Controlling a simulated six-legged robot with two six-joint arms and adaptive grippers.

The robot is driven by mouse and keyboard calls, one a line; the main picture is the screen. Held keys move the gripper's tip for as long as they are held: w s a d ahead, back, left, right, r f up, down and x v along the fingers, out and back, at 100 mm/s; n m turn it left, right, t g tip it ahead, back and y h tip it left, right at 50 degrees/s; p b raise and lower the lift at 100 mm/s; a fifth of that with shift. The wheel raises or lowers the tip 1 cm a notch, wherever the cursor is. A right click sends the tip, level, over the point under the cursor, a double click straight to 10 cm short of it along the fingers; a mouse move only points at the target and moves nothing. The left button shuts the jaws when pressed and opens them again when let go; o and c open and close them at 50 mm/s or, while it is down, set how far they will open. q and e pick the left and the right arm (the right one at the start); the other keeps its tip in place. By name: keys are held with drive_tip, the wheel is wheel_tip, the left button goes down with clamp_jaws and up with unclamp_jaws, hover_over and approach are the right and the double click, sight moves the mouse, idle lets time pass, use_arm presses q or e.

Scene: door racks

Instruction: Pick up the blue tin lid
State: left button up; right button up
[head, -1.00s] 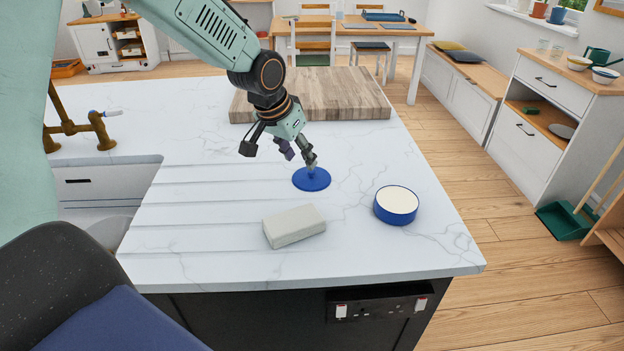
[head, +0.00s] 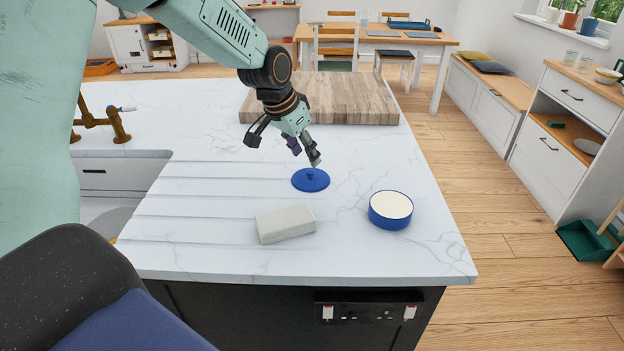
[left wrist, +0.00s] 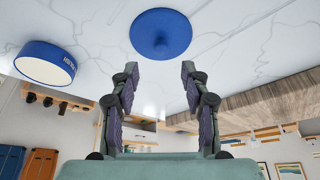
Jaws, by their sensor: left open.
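The blue tin lid (head: 311,180) lies flat on the white marble worktop, its small knob facing up. It also shows in the left wrist view (left wrist: 160,34), just beyond the fingertips. My left gripper (head: 304,157) is just above and behind the lid, tilted down towards it. Its two fingers (left wrist: 159,70) are spread apart in the left wrist view, with nothing between them. The lid looks apart from the fingers. The round blue tin (head: 390,210), with a cream top, stands to the right of the lid. My right gripper is not in view.
A pale block (head: 285,224) lies in front of the lid. A wooden board (head: 325,100) lies behind my left gripper. A sink (head: 105,190) with a brass tap (head: 103,122) is at the left.

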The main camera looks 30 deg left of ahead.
sight(310, 171)
use_arm(q)
drive_tip(key=x, duration=0.4)
drive_tip(key=shift+s+a+f+b, duration=0.1)
drive_tip(key=shift+a+f+b, duration=0.2)
drive_tip(key=shift+f, duration=0.1)
drive_tip(key=shift+d+f, duration=0.1)
drive_tip(key=shift+f, duration=0.25)
drive_tip(key=shift+d+f, duration=0.15)
drive_tip(key=shift+d, duration=0.1)
drive_tip(key=shift+w, duration=0.2)
drive_tip(key=shift+a+f, duration=0.1)
drive_tip(key=shift+a, duration=0.1)
drive_tip(key=shift+c, duration=1.4)
drive_tip(key=shift+d, duration=0.2)
drive_tip(key=c, duration=0.5)
drive_tip(key=shift+c, duration=0.5)
drive_tip(key=shift+a, duration=0.15)
drive_tip(key=shift+c, duration=0.3)
